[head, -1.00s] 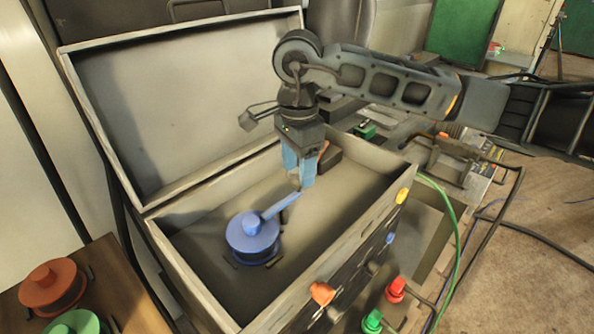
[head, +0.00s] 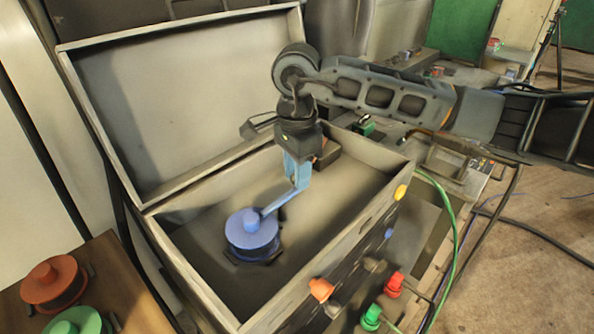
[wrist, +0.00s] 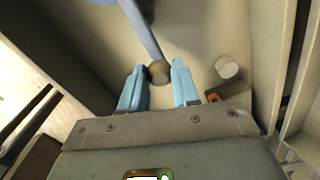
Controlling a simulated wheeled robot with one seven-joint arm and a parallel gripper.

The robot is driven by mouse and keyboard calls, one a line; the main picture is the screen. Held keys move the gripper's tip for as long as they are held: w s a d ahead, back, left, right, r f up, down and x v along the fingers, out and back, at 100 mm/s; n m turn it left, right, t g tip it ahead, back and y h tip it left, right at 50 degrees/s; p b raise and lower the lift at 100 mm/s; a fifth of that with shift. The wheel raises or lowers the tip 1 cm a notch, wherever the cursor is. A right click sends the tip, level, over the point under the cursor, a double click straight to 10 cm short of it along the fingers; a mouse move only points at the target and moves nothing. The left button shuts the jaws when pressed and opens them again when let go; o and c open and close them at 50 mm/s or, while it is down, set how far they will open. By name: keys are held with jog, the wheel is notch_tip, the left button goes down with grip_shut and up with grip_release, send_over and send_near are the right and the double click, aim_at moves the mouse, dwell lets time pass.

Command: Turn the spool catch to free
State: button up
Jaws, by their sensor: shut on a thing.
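The blue spool (head: 252,238) sits low inside the open grey box. Its catch is a slim blue lever (head: 283,201) that runs from the hub up and right to my gripper (head: 297,178). In the wrist view the lever (wrist: 146,38) comes down from the top and ends in a round brownish knob (wrist: 158,72). My gripper (wrist: 157,88) has its light-blue fingers either side of this knob and is shut on that end of the catch. The exact finger contact is too small to see.
The box's front wall (head: 340,262) and raised lid (head: 180,100) flank the arm. A dark block (head: 326,153) stands by the back wall. Red (head: 52,281) and green (head: 76,322) spools sit outside at left. The box floor right of the spool is clear.

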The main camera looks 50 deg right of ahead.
grip_shut()
jog(key=shift+s+f+b, duration=0.1)
jog(key=shift+b, duration=0.3)
jog(key=shift+s+f+m+b, duration=0.15)
jog(key=shift+s+m+b, duration=0.15)
jog(key=shift+m+b, duration=0.8)
jog(key=m+b, duration=0.1)
jog(key=b, duration=0.1)
jog(key=s+m+b, duration=0.1)
jog(key=m+b, duration=0.1)
jog(key=s+a+m+b, duration=0.1)
jog(key=m+b, duration=0.3)
jog(key=b, duration=0.1)
jog(key=s+a+m+b, duration=0.1)
jog(key=m+b, duration=0.1)
jog(key=b, duration=0.1)
jog(key=shift+a+m, duration=0.1)
jog(key=shift+m, duration=0.3)
jog(key=m+b, duration=0.1)
jog(key=a+m+b, duration=0.1)
jog(key=b, duration=0.1)
jog(key=m+b, duration=0.1)
jog(key=m, duration=0.1)
jog(key=shift+s+a+r, duration=0.25)
